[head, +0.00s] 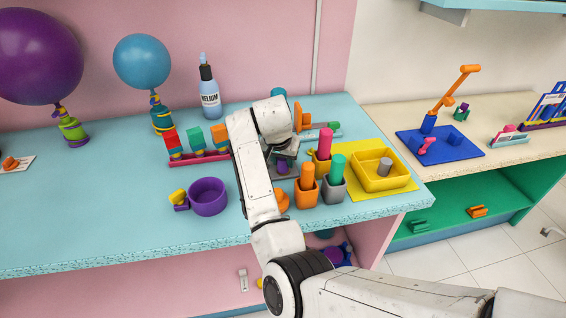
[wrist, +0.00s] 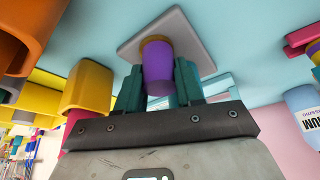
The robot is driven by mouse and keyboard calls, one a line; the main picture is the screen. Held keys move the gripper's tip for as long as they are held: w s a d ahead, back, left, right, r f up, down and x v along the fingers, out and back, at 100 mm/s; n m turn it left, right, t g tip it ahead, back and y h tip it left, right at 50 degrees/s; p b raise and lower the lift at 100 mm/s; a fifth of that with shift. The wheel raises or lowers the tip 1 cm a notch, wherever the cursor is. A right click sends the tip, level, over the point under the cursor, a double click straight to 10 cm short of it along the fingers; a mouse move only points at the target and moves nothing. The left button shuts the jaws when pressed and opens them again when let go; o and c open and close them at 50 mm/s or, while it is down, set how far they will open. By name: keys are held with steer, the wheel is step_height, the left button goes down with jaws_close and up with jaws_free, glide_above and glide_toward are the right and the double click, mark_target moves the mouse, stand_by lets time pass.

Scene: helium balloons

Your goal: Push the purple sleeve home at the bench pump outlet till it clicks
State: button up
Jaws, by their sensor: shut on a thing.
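The purple sleeve (wrist: 158,68) stands between the teal fingers of my gripper (wrist: 160,84) in the wrist view, and the gripper is shut on it. The sleeve's far end meets a brass-coloured ring (wrist: 155,40) on a pale grey plate (wrist: 190,35), which looks like the pump outlet. I cannot tell whether the sleeve is fully seated. In the head view a small purple part of the sleeve (head: 282,167) shows below my gripper (head: 283,160). My arm and hand hide most of the pump there.
Close on the right stand an orange cup (head: 306,190), a grey cup (head: 333,190) and a yellow tray (head: 402,182). A red rack with coloured blocks (head: 200,157) and a purple bowl (head: 208,196) are left. The helium bottle (head: 209,92) stands behind. The front left bench is clear.

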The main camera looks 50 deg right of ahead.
steer(key=shift+r, duration=0.1)
steer(key=shift+r, duration=0.6)
steer(key=s+a+r, duration=0.8)
steer(key=a+r, duration=0.3)
steer(key=shift+s+r, duration=0.3)
